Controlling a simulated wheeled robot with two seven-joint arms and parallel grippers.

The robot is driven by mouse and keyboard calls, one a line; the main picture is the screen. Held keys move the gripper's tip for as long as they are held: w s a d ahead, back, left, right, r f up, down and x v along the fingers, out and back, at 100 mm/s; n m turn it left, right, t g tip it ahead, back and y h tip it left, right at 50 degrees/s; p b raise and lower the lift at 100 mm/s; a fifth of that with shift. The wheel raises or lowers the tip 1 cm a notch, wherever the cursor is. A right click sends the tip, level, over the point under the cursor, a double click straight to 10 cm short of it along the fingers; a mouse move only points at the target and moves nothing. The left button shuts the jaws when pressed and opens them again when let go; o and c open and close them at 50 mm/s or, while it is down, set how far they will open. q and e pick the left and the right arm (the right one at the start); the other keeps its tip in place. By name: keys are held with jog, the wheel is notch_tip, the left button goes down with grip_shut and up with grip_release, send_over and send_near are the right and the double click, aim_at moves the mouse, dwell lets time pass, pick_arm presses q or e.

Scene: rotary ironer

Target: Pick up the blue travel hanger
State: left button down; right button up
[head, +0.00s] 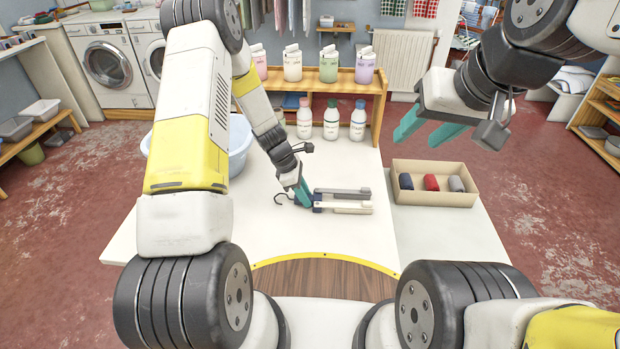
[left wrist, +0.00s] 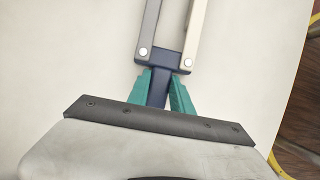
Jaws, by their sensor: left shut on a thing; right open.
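The blue travel hanger (left wrist: 162,63) is folded, with a dark blue middle piece, one grey arm and one cream arm. In the head view the folded hanger (head: 345,208) lies at the table's middle, its arms pointing right and a dark hook at its left end. My left gripper (head: 303,196) is shut on the hanger's blue middle piece; its teal fingers (left wrist: 166,92) sit either side of it in the left wrist view. I cannot tell whether the hanger touches the table. My right gripper (head: 430,128) is open and empty, high above the table's right side.
A cardboard box (head: 434,198) with three rolled cloths stands right of the hanger. White bottles (head: 331,122) and a wooden shelf (head: 322,80) with several containers stand at the back. A pale blue basin (head: 238,143) is behind my left arm. The table front is clear.

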pick_arm(q)
notch_tip(320, 180, up, 10)
dwell(0.5)
notch_tip(320, 180, down, 7)
dwell(0.4)
jog(key=shift+f, duration=0.15)
jog(key=shift+f, duration=1.15)
jog(key=shift+f, duration=0.15)
jog(key=c, duration=1.3)
grip_release()
jog(key=shift+c, duration=0.2)
